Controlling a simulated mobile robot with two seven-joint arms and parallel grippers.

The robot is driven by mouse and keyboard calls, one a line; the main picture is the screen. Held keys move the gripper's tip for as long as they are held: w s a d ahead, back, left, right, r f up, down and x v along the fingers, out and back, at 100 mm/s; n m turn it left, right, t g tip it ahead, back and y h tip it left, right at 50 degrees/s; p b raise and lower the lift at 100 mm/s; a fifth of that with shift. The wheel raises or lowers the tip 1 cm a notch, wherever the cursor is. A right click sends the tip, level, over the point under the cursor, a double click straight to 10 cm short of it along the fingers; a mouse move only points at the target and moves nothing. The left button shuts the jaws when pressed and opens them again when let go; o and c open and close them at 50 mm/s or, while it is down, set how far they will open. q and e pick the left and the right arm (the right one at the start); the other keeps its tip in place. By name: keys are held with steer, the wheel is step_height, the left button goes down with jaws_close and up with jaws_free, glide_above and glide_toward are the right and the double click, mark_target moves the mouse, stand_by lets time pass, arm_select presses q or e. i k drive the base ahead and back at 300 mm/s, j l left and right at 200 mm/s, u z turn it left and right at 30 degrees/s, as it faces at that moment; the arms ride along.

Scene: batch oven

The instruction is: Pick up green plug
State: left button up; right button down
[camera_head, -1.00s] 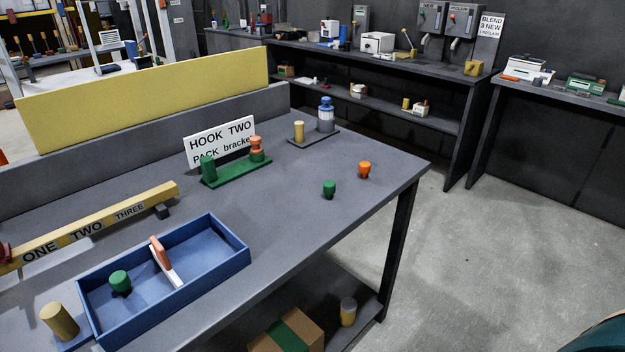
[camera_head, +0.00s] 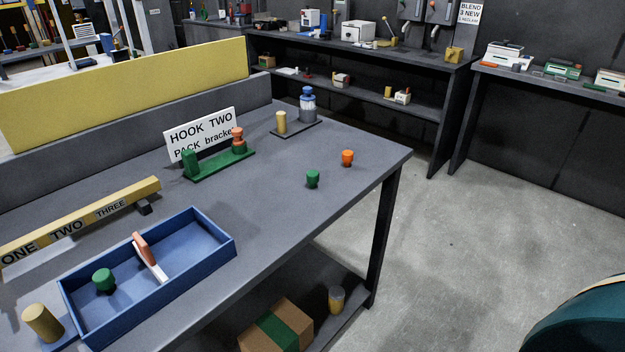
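A small green plug (camera_head: 313,179) stands upright on the bare right part of the grey table, in front of and left of a similar orange plug (camera_head: 347,158). Another green plug-like piece (camera_head: 104,280) is inside the blue tray (camera_head: 186,300). A green cylinder (camera_head: 190,164) and an orange piece (camera_head: 238,139) stand on the green base by the "HOOK TWO" sign. Neither of my grippers is in view.
The tray also holds a white-and-orange tool (camera_head: 149,257). A yellow bar (camera_head: 92,214) labelled ONE TWO THREE lies at left. A yellow panel (camera_head: 130,92) backs the table (camera_head: 270,225). Open floor lies to the right. A cardboard box (camera_head: 277,325) is on the lower shelf.

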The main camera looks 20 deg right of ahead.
mark_target(312, 176)
steer(key=i+l+u, duration=0.2)
steer(key=l+u, duration=0.2)
steer(key=l, duration=1.15)
steer(key=l+u, duration=0.4)
steer(key=l, duration=1.15)
